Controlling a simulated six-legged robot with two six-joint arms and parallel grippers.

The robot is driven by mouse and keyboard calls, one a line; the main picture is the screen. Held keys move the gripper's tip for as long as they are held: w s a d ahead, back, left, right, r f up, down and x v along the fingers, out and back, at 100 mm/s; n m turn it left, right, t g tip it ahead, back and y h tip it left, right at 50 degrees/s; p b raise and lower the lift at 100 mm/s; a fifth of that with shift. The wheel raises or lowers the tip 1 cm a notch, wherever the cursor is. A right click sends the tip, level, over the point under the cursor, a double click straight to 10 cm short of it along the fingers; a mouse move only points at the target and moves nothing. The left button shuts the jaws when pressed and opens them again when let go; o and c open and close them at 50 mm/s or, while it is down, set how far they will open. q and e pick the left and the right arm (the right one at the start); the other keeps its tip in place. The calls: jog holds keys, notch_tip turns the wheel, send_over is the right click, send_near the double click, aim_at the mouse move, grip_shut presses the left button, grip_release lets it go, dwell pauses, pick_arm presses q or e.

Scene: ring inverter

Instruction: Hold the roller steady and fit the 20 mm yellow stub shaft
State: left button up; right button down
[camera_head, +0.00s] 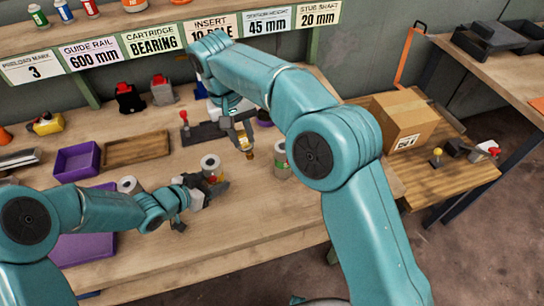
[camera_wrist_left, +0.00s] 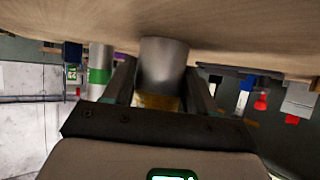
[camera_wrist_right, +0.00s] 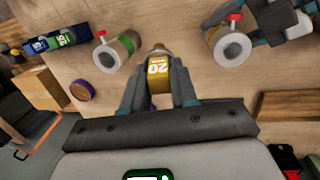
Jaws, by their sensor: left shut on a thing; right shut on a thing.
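The roller (camera_head: 210,162) is a grey cylinder standing on the bench with a dark hole in its top end. My left gripper (camera_head: 208,188) is shut on it near a yellowish lower part; the roller (camera_wrist_left: 163,62) also shows between its fingers in the left wrist view. My right gripper (camera_head: 243,138) is shut on the yellow stub shaft (camera_head: 247,146), marked "20" in the right wrist view (camera_wrist_right: 158,68). The stub shaft is apart from the roller, to its right in the head view. In the right wrist view, the roller's open end (camera_wrist_right: 233,50) lies right of the stub shaft.
A green-banded cylinder (camera_head: 279,157) stands to the right of the stub shaft. Another grey cylinder (camera_head: 128,184) stands behind my left arm. Purple bins (camera_head: 77,160), a wooden tray (camera_head: 137,149) and a cardboard box (camera_head: 402,122) lie around.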

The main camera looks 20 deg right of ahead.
jog(key=a+r+t+y, duration=0.1)
jog(key=a+r, duration=0.7)
jog(key=a, duration=0.1)
jog(key=shift+w+y, duration=0.25)
jog(key=shift+y, duration=0.15)
jog(key=shift+f, duration=2.9)
jog(key=shift+f, duration=2.75)
jog(key=c, duration=0.8)
grip_release()
jog(key=shift+r, duration=0.1)
notch_tip(320, 180, up, 7)
jog(key=shift+r, duration=0.2)
